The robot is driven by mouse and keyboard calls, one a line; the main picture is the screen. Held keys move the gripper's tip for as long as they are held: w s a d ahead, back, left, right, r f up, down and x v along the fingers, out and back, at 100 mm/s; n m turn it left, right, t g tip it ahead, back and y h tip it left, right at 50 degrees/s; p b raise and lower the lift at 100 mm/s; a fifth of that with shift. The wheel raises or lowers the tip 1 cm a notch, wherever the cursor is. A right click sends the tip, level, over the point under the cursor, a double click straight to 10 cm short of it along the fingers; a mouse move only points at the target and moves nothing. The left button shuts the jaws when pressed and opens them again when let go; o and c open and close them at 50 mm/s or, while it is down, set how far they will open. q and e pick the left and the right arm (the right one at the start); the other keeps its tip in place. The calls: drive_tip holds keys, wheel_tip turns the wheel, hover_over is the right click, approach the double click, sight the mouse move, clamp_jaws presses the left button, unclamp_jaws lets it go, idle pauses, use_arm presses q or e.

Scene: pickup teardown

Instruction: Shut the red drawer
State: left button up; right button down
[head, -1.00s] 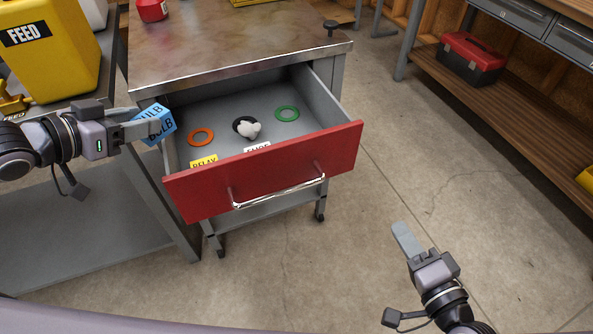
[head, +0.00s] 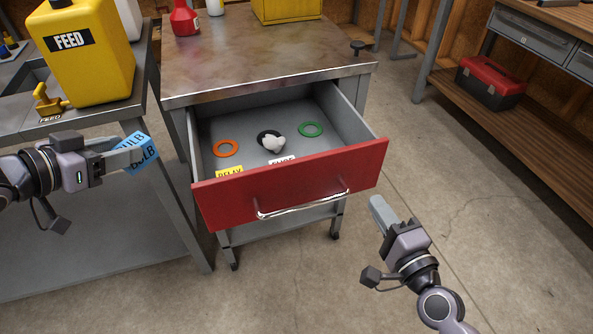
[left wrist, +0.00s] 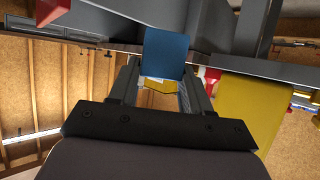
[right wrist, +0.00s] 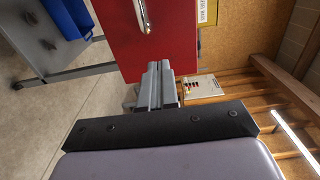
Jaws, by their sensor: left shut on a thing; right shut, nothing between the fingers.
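The red drawer (head: 293,185) stands pulled out of a metal-topped cart. It has a silver handle (head: 302,206) on its front. Inside lie an orange ring (head: 225,148), a green ring (head: 310,129) and a white object (head: 273,143) by a dark round spot. My left gripper (head: 134,156) is shut on a blue box marked BULB (head: 143,151), left of the drawer; the box also shows in the left wrist view (left wrist: 166,52). My right gripper (head: 378,206) is shut and empty, to the right of and lower than the drawer front. In the right wrist view its fingers (right wrist: 158,70) overlap the drawer front (right wrist: 165,50).
A bench at left carries a yellow FEED jug (head: 90,60). The cart top (head: 250,60) holds a red bottle (head: 184,20) and a yellow box (head: 287,8). A red toolbox (head: 492,82) sits on a shelf at right. Open floor lies right of the drawer.

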sight(355, 170)
use_arm(q)
drive_tip(key=shift+r, duration=0.15)
use_arm(e)
drive_tip(key=x, duration=0.7)
drive_tip(key=shift+w+a, duration=0.1)
drive_tip(key=shift+w, duration=0.25)
drive_tip(key=shift+w+f, duration=0.1)
drive_tip(key=shift+w, duration=0.05)
